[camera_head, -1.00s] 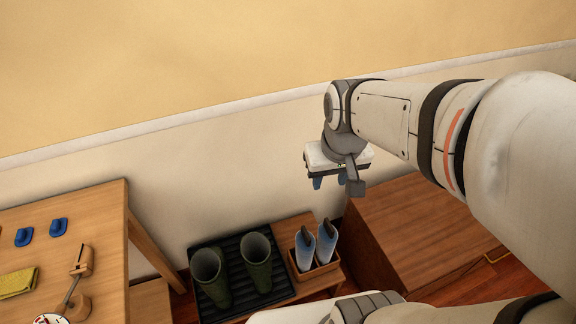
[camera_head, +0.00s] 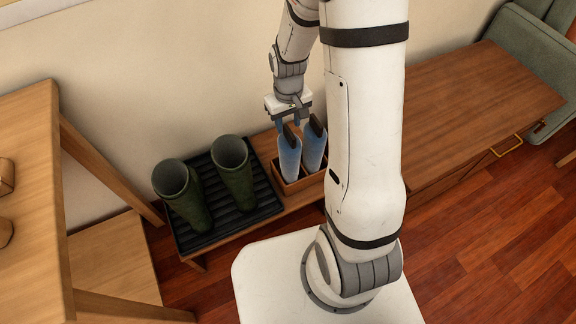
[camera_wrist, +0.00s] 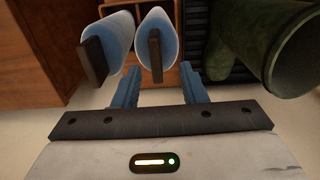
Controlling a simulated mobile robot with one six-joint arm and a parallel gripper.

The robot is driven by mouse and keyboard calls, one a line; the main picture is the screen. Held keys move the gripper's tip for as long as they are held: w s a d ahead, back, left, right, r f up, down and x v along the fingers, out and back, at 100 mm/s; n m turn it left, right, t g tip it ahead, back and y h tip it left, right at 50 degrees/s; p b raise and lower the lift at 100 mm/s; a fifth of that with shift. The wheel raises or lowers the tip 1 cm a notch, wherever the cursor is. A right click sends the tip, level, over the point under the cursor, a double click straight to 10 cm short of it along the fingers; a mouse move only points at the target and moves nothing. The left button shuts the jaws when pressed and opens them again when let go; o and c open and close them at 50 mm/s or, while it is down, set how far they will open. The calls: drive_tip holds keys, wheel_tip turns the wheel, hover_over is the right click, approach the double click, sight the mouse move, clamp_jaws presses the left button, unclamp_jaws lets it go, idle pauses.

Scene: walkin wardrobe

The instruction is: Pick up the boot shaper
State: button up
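Two pale blue boot shapers with dark handles stand in a small wooden box (camera_head: 288,187). The left shaper (camera_head: 289,160) is nearest the boots and shows in the wrist view (camera_wrist: 160,28); the right shaper (camera_head: 313,152) is beside it and also shows there (camera_wrist: 115,35). My gripper (camera_head: 289,122) is open above the box. In the wrist view its blue fingers (camera_wrist: 160,88) are apart, with the boot-side shaper's dark handle between and beyond them. I cannot tell whether either finger touches it.
Two green boots (camera_head: 178,196) (camera_head: 235,172) stand on a black ribbed tray (camera_head: 212,229) left of the box. A wooden table (camera_head: 30,170) is at the left, a wooden cabinet (camera_head: 480,110) at the right. The wall is close behind my gripper.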

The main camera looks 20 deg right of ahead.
sight(290, 131)
drive_tip(key=f, duration=0.2)
drive_tip(key=f+b, duration=0.2)
drive_tip(key=f, duration=0.1)
drive_tip(key=shift+w+d+f, duration=0.15)
drive_tip(key=shift+d+f, duration=0.1)
drive_tip(key=shift+f, duration=0.05)
drive_tip(key=shift+r, duration=0.1)
clamp_jaws()
